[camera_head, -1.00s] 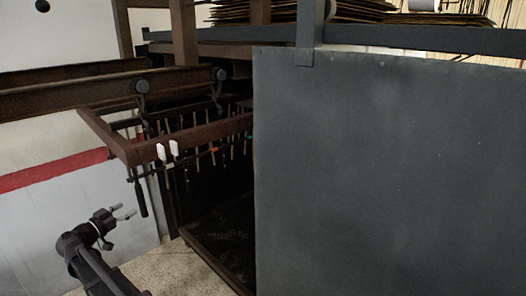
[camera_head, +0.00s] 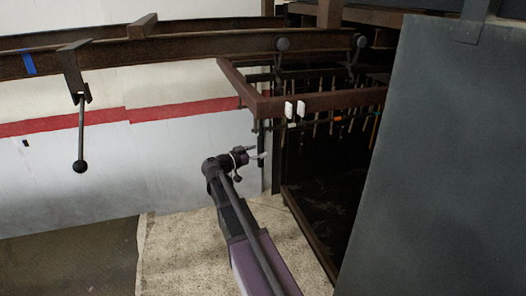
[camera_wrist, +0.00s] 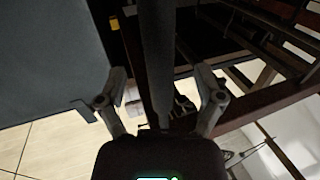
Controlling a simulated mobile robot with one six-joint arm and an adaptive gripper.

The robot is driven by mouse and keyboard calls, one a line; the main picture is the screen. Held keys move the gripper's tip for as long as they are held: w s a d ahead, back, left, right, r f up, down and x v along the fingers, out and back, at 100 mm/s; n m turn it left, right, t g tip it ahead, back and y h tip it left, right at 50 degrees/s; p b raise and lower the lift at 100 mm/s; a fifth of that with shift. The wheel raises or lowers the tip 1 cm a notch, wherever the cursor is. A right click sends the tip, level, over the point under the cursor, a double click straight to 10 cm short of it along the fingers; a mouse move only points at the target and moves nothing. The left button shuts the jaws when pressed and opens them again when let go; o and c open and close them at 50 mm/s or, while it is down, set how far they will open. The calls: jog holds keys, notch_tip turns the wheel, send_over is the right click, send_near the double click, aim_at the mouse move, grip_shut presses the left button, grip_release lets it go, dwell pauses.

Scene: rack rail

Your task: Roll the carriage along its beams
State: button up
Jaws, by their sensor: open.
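The carriage (camera_head: 335,101) is a reddish-brown frame under the beams, with dark rollers (camera_head: 282,44) on top and two white tags in front. The rusty beams (camera_head: 190,46) run from the left edge to the rack. A dark handle hangs from the carriage's near corner, mostly hidden by my gripper in the head view. My gripper (camera_head: 256,154) is open beside it, low under that corner. In the wrist view a thick dark bar (camera_wrist: 157,45), apparently this handle, stands between the spread fingers of my gripper (camera_wrist: 161,78). I cannot tell whether the fingers touch it.
A large grey panel (camera_head: 450,150) fills the right side. A lever with a ball end (camera_head: 80,166) hangs from the beam at the left, near a blue tape mark (camera_head: 29,63). Tools hang behind the carriage.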

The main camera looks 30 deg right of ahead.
jog(key=shift+d, duration=0.6)
jog(key=shift+c, duration=0.2)
jog(key=shift+w, duration=0.1)
grip_shut()
